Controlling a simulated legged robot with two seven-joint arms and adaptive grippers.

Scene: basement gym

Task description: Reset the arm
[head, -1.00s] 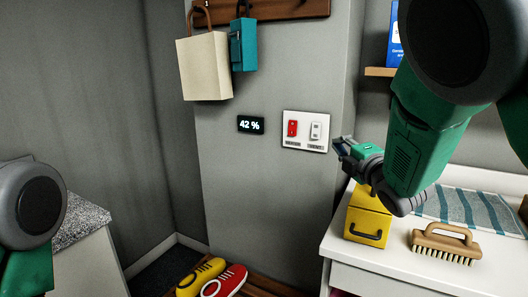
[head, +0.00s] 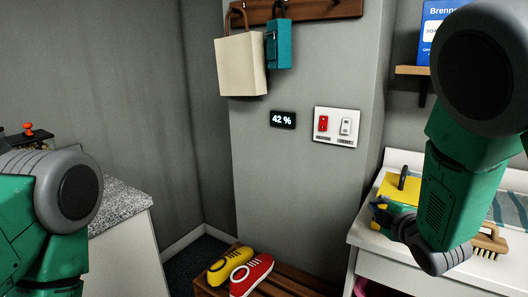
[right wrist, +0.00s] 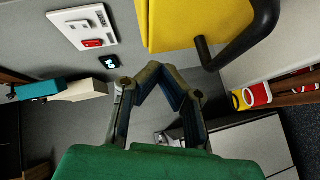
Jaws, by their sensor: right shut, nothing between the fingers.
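My right gripper (head: 377,208) is low in front of the yellow box (head: 397,187) on the white cabinet top, below the switch panel (head: 338,127). In the right wrist view its fingers (right wrist: 157,68) meet at the tips with nothing between them. The yellow box with its dark handle (right wrist: 240,38) is close beside the fingers there; I cannot tell whether they touch. My right forearm covers part of the cabinet top. My left arm enters at the left of the head view, but its gripper is out of sight.
A scrubbing brush (head: 488,243) and a striped cloth (head: 507,212) lie near my right arm. A shelf (head: 412,71) holds a blue box (head: 437,25). Shoes (head: 250,273) sit on a slatted bench. A speckled counter (head: 122,200) is beside my left arm.

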